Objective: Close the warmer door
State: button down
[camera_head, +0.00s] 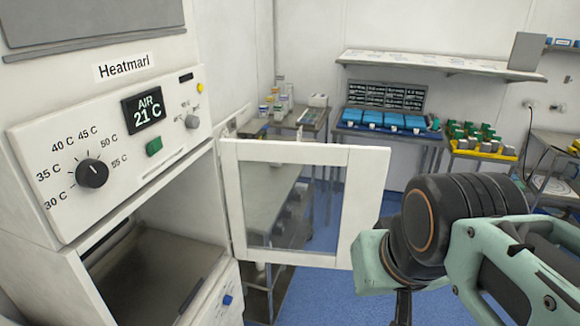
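The warmer door (368,205) is a white frame with a clear pane. It stands wide open, swung out to the right of the warmer (160,205) from hinges at the right edge of the opening. The warmer's dark, empty-looking chamber (150,265) is exposed at the lower left. My gripper (374,262), with pale green and black parts, is at the lower right by the door's free edge. It overlaps the lower right corner of the door in the picture; whether it touches is unclear. Its fingers cannot be made out clearly.
The warmer's control panel (110,155) has a dial, a green button and a display reading 21 C. Blue floor (325,290) shows below.

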aim_at(366, 172)
jog(key=i+l, duration=2.6)
jog(key=i+l+u, duration=0.1)
jog(key=u, duration=3.25)
